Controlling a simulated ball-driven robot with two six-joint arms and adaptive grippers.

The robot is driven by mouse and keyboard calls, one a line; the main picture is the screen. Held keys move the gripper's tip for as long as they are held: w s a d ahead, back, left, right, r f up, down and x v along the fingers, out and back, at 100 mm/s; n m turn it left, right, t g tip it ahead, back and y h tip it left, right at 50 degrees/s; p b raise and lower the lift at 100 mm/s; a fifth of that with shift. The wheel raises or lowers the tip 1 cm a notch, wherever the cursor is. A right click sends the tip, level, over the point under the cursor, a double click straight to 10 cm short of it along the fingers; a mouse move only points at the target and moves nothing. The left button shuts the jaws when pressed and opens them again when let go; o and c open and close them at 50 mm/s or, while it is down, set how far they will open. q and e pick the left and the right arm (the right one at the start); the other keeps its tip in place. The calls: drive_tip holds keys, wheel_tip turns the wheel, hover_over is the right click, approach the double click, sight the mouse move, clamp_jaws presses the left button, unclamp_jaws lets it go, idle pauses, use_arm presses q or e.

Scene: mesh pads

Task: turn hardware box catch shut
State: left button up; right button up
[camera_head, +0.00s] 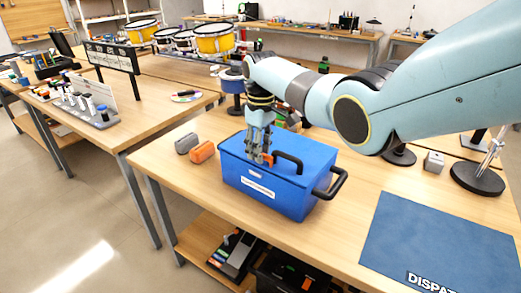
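The blue hardware box (300,199) stands on the wooden table in the middle of the view, its lid down. It has a white label on its front and a dark handle on the lid. A small orange catch (268,159) shows on the lid beside my fingertips. My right gripper (258,157) points down over the lid at the catch. Its fingers partly hide the catch, and I cannot tell whether they touch it or how far apart they are. My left gripper is not in view.
A blue dispatch mat (440,240) covers the table's right front. A black-based stand (477,179) is at the right. The table between box and mat is clear.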

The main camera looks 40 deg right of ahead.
drive_tip(key=shift+f, duration=0.1)
clamp_jaws()
idle(0.5)
drive_tip(key=m+p, duration=0.1)
drive_tip(key=m, duration=0.1)
drive_tip(key=shift+m+p, duration=0.4)
drive_tip(key=m+p, duration=0.1)
drive_tip(key=m, duration=0.2)
drive_tip(key=shift+m, duration=0.3)
drive_tip(key=m+p, duration=0.1)
drive_tip(key=m, duration=0.4)
drive_tip(key=shift+p, duration=0.35)
drive_tip(key=m, duration=0.6)
drive_tip(key=shift+p, duration=0.35)
drive_tip(key=shift+m, duration=0.4)
